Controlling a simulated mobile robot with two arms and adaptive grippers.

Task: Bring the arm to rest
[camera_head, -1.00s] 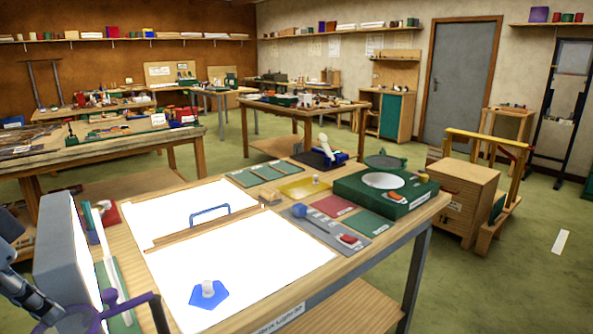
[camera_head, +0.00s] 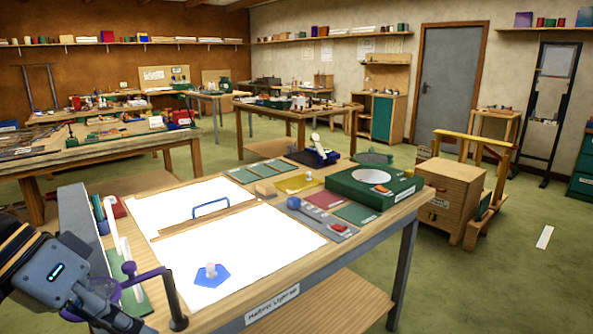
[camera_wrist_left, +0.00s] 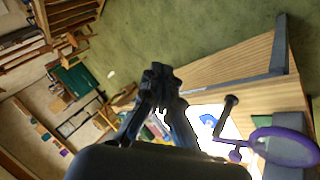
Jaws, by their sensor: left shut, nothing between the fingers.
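My left arm comes in at the lower left of the head view, and the dark left gripper (camera_wrist_left: 160,78) shows in the left wrist view. Its fingertips are together, with nothing between them, above the floor beside the bench edge. In the head view my arm partly covers a purple-rimmed magnifier on a dark jointed stand; the magnifier (camera_wrist_left: 285,146) shows more clearly in the left wrist view. The bench (camera_head: 345,255) carries a glowing white light panel (camera_head: 255,250) with a blue pentagon piece (camera_head: 212,275) on it. My right gripper is not in view.
A blue handle (camera_head: 210,207) stands behind the wooden bar across the panel. A green box (camera_head: 373,189) and coloured mats lie at the bench's right. A grey upright box (camera_head: 78,230) stands at the left end. Open green floor (camera_head: 490,280) lies to the right.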

